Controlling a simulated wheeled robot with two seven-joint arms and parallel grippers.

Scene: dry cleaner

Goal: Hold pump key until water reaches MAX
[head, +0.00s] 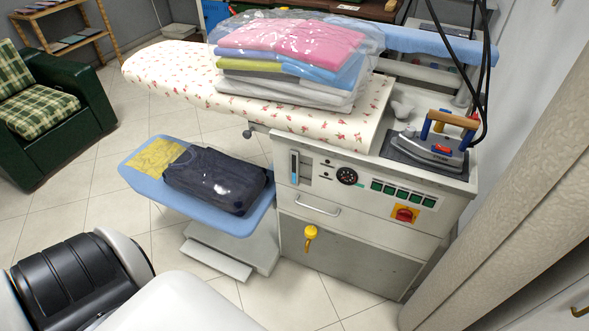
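The ironing station (350,238) stands in the middle right of the head view, with its control panel facing me. A narrow upright gauge (294,167) sits at the panel's left end; its water level and any MAX mark are too small to read. A row of several green keys (402,194) runs along the panel's right half. I cannot tell which one is the pump key, as the labels are too small. A round black dial (347,176) lies between gauge and keys. Neither of my grippers shows, and nothing is seen touching the panel.
A red knob on a yellow plate (404,214) sits below the keys. An iron (430,146) rests on top at right. Bagged clothes (290,60) lie on the flowered board (165,68). A blue side board (240,222) with a dark bag juts out left of the panel.

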